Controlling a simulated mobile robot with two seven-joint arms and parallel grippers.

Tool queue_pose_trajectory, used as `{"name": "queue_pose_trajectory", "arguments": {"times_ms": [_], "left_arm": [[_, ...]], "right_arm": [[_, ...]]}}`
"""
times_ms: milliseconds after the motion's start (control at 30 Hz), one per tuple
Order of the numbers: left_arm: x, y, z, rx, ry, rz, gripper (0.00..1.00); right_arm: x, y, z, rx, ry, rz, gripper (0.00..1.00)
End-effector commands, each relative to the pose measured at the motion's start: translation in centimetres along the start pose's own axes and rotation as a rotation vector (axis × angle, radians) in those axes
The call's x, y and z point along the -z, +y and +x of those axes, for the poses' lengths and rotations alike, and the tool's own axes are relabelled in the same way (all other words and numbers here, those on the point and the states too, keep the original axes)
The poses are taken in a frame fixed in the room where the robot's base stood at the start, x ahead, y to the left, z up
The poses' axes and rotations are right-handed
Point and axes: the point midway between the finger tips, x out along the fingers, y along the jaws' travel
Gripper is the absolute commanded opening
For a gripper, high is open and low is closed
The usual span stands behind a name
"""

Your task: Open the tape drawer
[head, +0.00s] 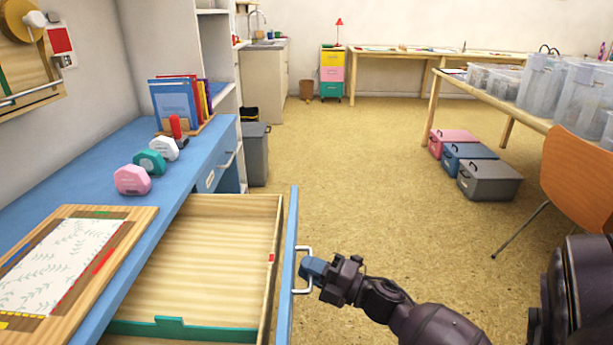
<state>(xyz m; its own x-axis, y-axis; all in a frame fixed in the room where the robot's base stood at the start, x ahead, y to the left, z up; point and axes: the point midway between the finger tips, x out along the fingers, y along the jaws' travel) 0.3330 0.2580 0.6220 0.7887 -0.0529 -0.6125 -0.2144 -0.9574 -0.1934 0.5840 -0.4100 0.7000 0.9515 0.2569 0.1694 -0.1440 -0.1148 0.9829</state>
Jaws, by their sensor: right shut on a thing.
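A blue-fronted wooden drawer (222,232) stands pulled well out of the blue desk (95,165) in the head view. Its pale wooden inside shows, with a green strip (180,329) along the near side and a small red mark on the front panel's inner side. My right gripper (308,270) is shut on the silver drawer handle (302,291), on the outer face of the front. My left gripper is not in view.
Pink, teal and white tape dispensers (132,180) and upright books (172,102) stand on the desk. A wooden board (140,222) with a patterned sheet lies nearer. A second desk drawer (212,178) beyond is shut. The floor (340,180) right of the drawer is clear.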

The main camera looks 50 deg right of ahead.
Motion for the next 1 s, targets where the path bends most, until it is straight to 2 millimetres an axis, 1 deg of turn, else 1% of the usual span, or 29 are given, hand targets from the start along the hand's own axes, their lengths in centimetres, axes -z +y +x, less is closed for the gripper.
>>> {"name": "queue_pose_trajectory", "arguments": {"times_ms": [67,100,167,433,567,667,867,1000], "left_arm": [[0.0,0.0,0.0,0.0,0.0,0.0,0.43],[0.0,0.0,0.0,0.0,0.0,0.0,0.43],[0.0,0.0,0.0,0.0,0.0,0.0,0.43],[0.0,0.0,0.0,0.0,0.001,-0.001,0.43],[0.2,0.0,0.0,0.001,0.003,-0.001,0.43],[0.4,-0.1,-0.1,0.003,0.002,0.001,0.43],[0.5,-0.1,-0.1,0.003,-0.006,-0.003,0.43],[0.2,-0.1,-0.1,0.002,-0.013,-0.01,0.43]], "right_arm": [[0.0,0.0,0.0,0.0,0.001,0.0,0.0],[0.0,0.0,0.0,0.0,0.001,0.0,0.14],[0.1,0.0,0.0,0.0,0.001,0.0,0.22],[0.0,0.0,0.0,0.0,0.0,0.0,0.22],[0.0,0.0,-0.8,0.0,-0.001,0.001,0.22],[0.0,0.1,-2.1,0.0,-0.002,0.001,0.22],[0.0,0.1,-5.8,-0.001,-0.003,0.001,0.22],[0.0,0.1,-8.1,0.0,-0.002,0.0,0.22]]}}
